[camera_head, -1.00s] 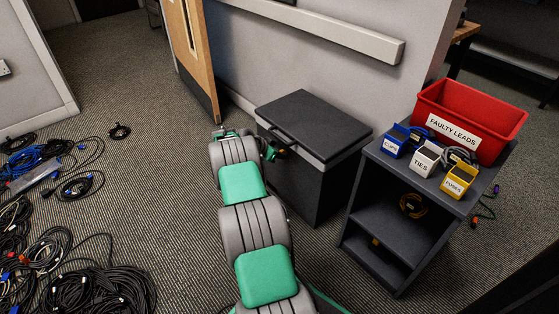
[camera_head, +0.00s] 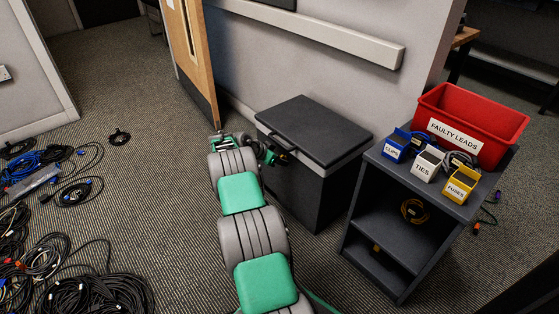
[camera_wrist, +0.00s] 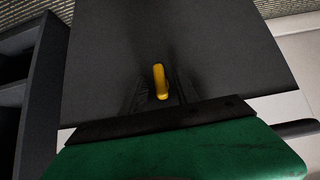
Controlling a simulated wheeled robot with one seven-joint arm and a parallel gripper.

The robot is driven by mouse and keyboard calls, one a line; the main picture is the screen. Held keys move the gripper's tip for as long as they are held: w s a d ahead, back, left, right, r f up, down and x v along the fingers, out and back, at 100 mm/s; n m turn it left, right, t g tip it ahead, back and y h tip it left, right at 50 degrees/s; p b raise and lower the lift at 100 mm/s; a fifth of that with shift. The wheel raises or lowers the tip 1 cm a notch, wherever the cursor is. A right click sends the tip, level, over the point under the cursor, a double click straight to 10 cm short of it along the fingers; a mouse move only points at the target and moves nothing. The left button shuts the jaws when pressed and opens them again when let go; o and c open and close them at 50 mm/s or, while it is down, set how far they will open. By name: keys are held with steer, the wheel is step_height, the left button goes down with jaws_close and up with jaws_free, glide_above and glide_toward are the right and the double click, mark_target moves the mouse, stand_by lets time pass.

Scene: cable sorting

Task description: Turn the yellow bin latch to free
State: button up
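The bin (camera_head: 335,192) is a dark grey box with a dark lid and a light band, standing against the wall in the head view. The yellow latch (camera_wrist: 160,80) is a small lever on the bin's dark face in the wrist view. It points nearly straight up and down there, tilted slightly. My gripper (camera_wrist: 161,88) is at that face with a dark finger on each side of the latch. Small gaps seem to show between fingers and latch, so it looks open; contact is not clear. In the head view my gripper's end is small at the bin's left side, and the latch is not clearly visible.
A dark shelf unit (camera_head: 428,183) stands right of the bin, holding a red crate (camera_head: 500,125) labelled FAULTY LEADS and small blue, white and yellow boxes. A wooden door (camera_head: 190,55) is behind. Cable coils (camera_head: 100,295) cover the floor at left. Carpet between is mostly clear.

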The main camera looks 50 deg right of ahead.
steer(key=p+v, duration=0.3)
steer(key=v, duration=0.4)
steer(key=shift+a+r, duration=0.3)
